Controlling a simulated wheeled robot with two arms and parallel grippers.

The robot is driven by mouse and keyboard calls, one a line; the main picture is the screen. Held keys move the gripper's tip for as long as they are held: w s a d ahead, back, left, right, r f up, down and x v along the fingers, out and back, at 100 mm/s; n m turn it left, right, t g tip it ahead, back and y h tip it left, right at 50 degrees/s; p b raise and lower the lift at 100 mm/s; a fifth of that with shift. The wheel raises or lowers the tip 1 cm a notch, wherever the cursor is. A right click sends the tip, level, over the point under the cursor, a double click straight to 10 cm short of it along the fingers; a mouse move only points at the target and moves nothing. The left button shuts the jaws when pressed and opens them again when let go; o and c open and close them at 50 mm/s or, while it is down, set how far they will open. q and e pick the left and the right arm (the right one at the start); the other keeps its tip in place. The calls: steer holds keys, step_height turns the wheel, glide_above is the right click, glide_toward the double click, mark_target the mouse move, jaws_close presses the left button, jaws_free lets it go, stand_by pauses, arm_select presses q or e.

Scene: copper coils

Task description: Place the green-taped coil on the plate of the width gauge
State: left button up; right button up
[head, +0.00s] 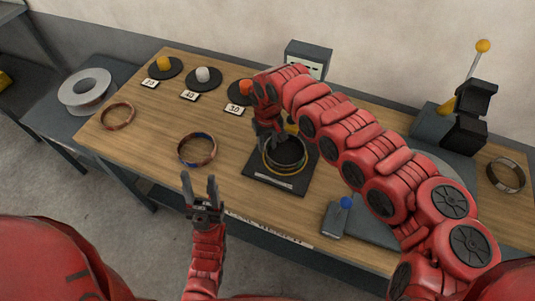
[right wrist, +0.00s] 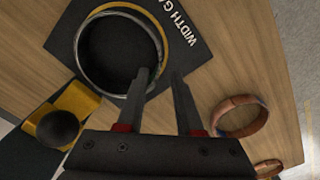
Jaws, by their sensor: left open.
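The width gauge's black plate (head: 262,180) lies at the middle of the table; its lettering shows in the right wrist view (right wrist: 187,25). A ring-shaped coil (head: 284,172) lies on its dark round part, with a yellow ring around it. In the right wrist view the coil (right wrist: 88,73) looks grey; I cannot make out green tape. My right gripper (right wrist: 158,74) is open, its fingers apart at the coil's edge, one overlapping its rim and the other outside. My left gripper (head: 200,180) is open and empty, near the table's front edge.
A blue-taped copper coil (head: 183,159) and a reddish coil (head: 117,127) lie to the left; another coil (head: 506,187) is at far right. Several black discs with number cards stand at the back. A blue-knobbed device (head: 336,221) is right of the gauge.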

step_height(320, 180, up, 6)
steer(key=b, duration=0.1)
stand_by(0.5)
